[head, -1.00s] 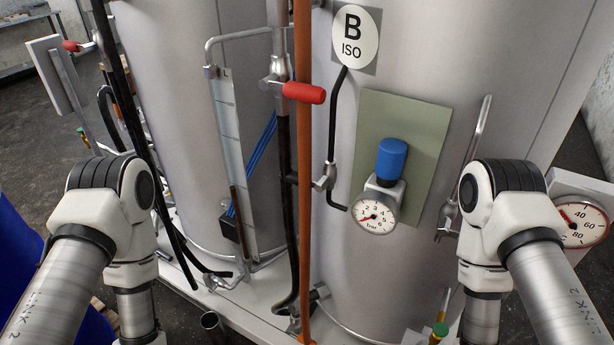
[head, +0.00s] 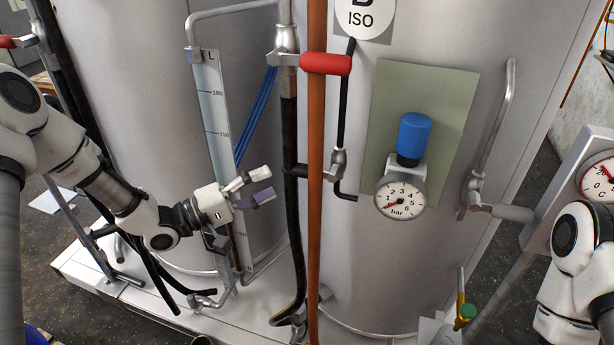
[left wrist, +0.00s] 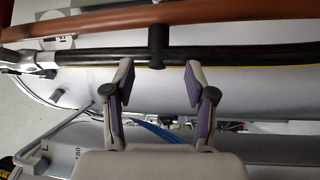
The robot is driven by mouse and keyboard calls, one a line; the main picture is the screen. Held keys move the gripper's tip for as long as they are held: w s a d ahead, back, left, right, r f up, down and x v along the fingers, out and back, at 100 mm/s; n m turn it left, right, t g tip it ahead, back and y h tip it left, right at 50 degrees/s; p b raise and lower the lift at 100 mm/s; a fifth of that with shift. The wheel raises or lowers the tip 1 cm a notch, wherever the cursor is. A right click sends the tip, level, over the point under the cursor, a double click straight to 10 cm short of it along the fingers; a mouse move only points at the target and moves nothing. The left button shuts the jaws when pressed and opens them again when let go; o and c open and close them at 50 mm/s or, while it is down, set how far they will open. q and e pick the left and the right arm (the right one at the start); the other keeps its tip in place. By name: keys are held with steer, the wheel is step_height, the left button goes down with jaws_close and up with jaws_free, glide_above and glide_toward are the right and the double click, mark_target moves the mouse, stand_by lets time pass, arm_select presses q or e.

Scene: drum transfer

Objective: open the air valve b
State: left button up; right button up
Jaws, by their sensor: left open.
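Tank B (head: 500,100), a grey cylinder with a "B ISO" label (head: 362,18), stands at right in the head view. On its green plate (head: 445,95) sit a blue-capped regulator (head: 414,135) and a round bar gauge (head: 401,199). A small silver valve fitting (head: 338,165) joins the black line left of the plate; no marking there names it the air valve. A red-handled valve (head: 325,63) is higher up. My left gripper (head: 266,186) is open and empty, left of the black hose. In the left wrist view my open fingers (left wrist: 158,78) face the black hose (left wrist: 230,52), apart from it.
An orange pipe (head: 317,230) rises between my left gripper and the silver fitting. A level scale (head: 217,120) and blue lines (head: 256,115) are close behind my gripper. A grey-handled valve (head: 500,211) and a second gauge (head: 602,178) are at right.

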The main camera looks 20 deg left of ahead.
mark_target(290, 174)
arm_select(q)
steer(key=p+x, duration=0.1)
steer(key=x, duration=0.7)
steer(key=shift+d+r, duration=0.1)
steer(key=shift+d, duration=0.15)
steer(key=shift+s+a, duration=0.1)
steer(key=shift+a, duration=0.05)
steer(key=shift+c, duration=0.7)
jaws_close()
